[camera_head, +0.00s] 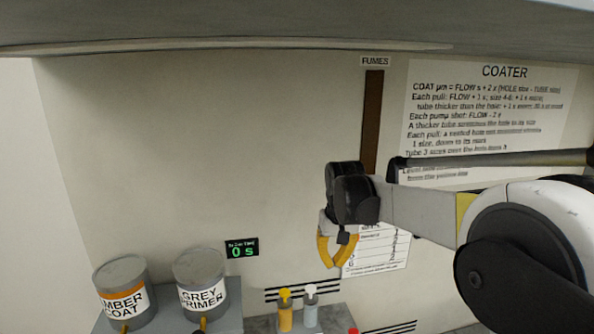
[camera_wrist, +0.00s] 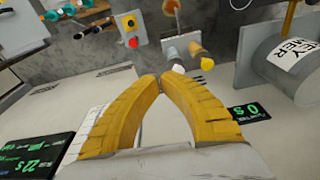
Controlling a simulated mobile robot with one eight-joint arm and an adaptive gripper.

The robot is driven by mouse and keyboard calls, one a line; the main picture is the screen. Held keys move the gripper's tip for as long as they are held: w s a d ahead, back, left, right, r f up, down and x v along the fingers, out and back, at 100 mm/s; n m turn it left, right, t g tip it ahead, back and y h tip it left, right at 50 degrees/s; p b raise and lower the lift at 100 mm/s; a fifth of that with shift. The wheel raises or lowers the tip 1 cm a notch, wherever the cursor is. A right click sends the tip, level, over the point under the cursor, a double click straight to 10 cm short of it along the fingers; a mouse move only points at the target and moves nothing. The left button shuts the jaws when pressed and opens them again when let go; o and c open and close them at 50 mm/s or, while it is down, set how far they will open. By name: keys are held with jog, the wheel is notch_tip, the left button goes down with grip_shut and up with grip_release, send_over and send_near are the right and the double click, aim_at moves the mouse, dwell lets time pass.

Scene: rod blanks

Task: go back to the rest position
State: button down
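My gripper (camera_head: 331,264) hangs in front of the back wall, right of centre in the head view, with its yellow fingers pointing down. In the wrist view the two curved fingers of my gripper (camera_wrist: 161,77) come together at their tips. Nothing shows between them, and the gripper is empty. My arm reaches in from the right in the head view.
Amber coat (camera_head: 125,290) and grey primer (camera_head: 201,282) pots stand at lower left. A small timer (camera_head: 242,248) reads 0 s. Two capped bottles, yellow (camera_head: 285,312) and grey (camera_head: 310,308), stand below my gripper. A coater notice (camera_head: 485,115) is on the wall.

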jog(key=s+d+f+t+b, duration=0.2)
jog(key=s+d+b, duration=0.15)
jog(key=s, duration=0.45)
jog(key=s+d+f+t+b, duration=0.1)
jog(key=s+d+b, duration=0.3)
jog(key=s, duration=0.5)
jog(key=s+d+f+m+t+b, duration=0.1)
jog(key=s+d+f+t+b, duration=0.1)
jog(key=s+f+b, duration=0.5)
jog(key=s+f, duration=0.5)
jog(key=shift+s+m+b, duration=0.2)
jog(key=shift+m+b, duration=0.1)
jog(key=shift+b, duration=0.05)
